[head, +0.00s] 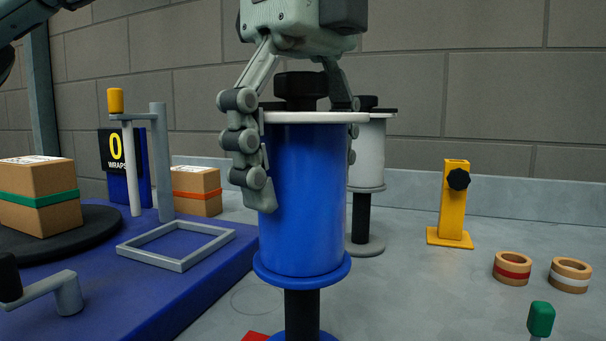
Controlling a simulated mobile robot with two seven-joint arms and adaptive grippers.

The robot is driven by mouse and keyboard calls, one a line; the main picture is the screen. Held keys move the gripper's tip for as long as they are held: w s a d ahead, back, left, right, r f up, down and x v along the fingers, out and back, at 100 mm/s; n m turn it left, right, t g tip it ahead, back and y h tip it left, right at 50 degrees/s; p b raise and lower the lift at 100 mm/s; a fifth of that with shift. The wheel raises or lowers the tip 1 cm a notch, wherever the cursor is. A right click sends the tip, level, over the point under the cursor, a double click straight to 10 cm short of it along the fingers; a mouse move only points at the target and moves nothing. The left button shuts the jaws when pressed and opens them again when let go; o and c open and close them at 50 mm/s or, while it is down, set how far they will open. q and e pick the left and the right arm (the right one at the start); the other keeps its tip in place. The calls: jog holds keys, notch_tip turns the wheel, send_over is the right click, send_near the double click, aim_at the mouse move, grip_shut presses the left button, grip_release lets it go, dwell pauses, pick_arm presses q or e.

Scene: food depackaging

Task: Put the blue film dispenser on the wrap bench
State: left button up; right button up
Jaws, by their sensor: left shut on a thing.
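The blue film dispenser (305,235) stands upright in the middle of the head view, with a white disc and black knob on top, a blue flange below and a black post under it. My left gripper (306,178) comes down from above and is shut on it, one finger on its left side and the other partly hidden behind its right side. The dispenser's foot is cut off by the lower edge, so I cannot tell whether it touches the table. The blue wrap bench (190,285) is at the left, with a square grey frame (175,246). My right gripper is not in view.
A white film dispenser (367,160) stands just behind the blue one. Brown boxes (40,193), a turntable (75,235), a post and a crank (65,292) are at the left. A yellow stand (453,205), tape rolls (512,268) and a green-topped item (541,318) are at the right.

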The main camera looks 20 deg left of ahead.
aim_at(305, 100)
pick_arm(q)
jog(key=o, duration=1.5)
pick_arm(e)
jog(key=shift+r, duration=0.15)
pick_arm(q)
notch_tip(305, 100, up, 6)
jog(key=shift+d+f+p, duration=0.1)
jog(key=shift+f+p, duration=0.15)
jog(key=shift+p, duration=0.3)
notch_tip(305, 100, up, 4)
jog(key=shift+p, duration=0.65)
jog(key=shift+r, duration=1.35)
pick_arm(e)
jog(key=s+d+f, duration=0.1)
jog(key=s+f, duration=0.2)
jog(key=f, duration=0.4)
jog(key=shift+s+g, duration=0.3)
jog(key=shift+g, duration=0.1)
